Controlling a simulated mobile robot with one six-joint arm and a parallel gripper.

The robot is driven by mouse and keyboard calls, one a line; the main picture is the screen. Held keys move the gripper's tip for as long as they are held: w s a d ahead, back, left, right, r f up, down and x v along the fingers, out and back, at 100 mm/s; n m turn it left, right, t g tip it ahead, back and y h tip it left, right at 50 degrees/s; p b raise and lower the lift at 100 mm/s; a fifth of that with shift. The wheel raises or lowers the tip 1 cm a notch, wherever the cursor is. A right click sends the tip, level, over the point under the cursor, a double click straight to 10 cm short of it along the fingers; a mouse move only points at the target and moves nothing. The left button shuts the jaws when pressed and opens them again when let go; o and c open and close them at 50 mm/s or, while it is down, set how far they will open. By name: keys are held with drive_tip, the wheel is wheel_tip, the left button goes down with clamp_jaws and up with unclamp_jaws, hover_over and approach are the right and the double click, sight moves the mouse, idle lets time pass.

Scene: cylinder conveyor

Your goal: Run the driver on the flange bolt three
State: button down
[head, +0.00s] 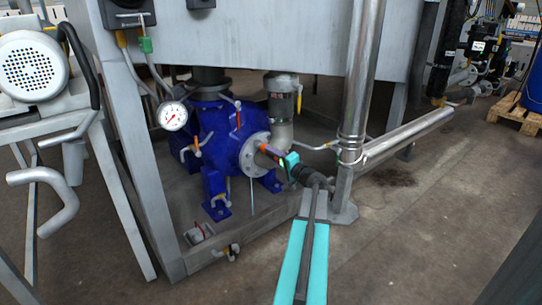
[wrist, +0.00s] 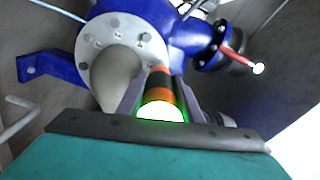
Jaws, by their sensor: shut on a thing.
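My gripper (head: 287,164) is at the blue pump in the head view, at the end of my arm reaching up from the bottom. It is shut on the driver (head: 271,152), an orange and dark tool. In the wrist view the driver (wrist: 160,82) stands between the two fingers, with a bright glowing green end towards me. Its far end points at the lower right rim of the pale round flange (wrist: 97,50). The flange (head: 254,156) has several bolts around its rim. The driver hides the bolt in front of it, so I cannot tell whether they touch or which number it is.
The blue pump (head: 217,134) stands inside a grey metal frame. A steel pipe (head: 360,80) rises right of my gripper. A valve with a red handle (wrist: 232,52) is right of the flange. Open floor (head: 430,200) lies to the right.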

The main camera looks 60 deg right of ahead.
drive_tip(key=shift+v, duration=1.1)
drive_tip(key=shift+b+v, duration=0.5)
drive_tip(key=shift+v, duration=1)
